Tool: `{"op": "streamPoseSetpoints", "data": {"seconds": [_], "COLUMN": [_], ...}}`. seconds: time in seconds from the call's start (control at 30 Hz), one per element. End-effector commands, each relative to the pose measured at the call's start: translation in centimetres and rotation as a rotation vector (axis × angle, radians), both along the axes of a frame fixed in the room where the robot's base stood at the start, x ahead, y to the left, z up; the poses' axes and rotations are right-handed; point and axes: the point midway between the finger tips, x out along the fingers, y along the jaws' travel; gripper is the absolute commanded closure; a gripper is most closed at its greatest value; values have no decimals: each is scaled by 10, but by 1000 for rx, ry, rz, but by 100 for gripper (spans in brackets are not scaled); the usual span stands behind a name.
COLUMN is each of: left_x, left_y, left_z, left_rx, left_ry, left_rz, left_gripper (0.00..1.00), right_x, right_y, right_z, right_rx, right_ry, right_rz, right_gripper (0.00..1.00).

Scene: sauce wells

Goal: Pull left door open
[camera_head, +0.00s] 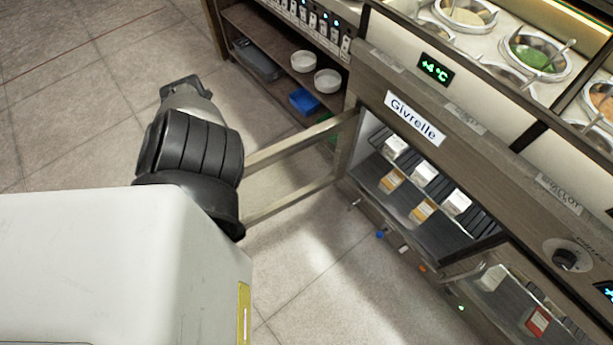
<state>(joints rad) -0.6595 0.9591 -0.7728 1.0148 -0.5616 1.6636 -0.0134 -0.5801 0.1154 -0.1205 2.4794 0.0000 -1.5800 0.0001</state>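The left door (295,146) of the fridge under the counter stands swung well out from the front. My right gripper is not in view.
The right glass door (520,300) is closed, with cartons behind it. An open shelf (268,48) with white bowls and a blue container stands at the back. Sauce wells (535,55) sit on the counter.

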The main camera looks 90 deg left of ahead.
Motion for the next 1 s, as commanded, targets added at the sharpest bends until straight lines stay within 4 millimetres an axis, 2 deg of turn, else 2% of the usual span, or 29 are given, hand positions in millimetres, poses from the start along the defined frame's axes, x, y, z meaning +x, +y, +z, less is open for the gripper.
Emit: {"op": "streamPoseSetpoints", "data": {"seconds": [0.5, 0.53, 0.77, 1.0], "left_x": [-3, -3, -3, -3], "left_y": [7, 7, 7, 7], "left_z": [-1, -1, -1, -1], "left_rx": [3, 3, 3, 2], "left_ry": [-2, -2, -2, -2], "left_rz": [-14, -14, -14, -14], "left_gripper": [100, 84, 62, 62], "right_x": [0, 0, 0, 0], "right_y": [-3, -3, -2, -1], "right_z": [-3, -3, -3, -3], "right_rx": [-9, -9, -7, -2], "right_ry": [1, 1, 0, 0], "right_rz": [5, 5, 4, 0], "right_gripper": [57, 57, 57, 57]}}
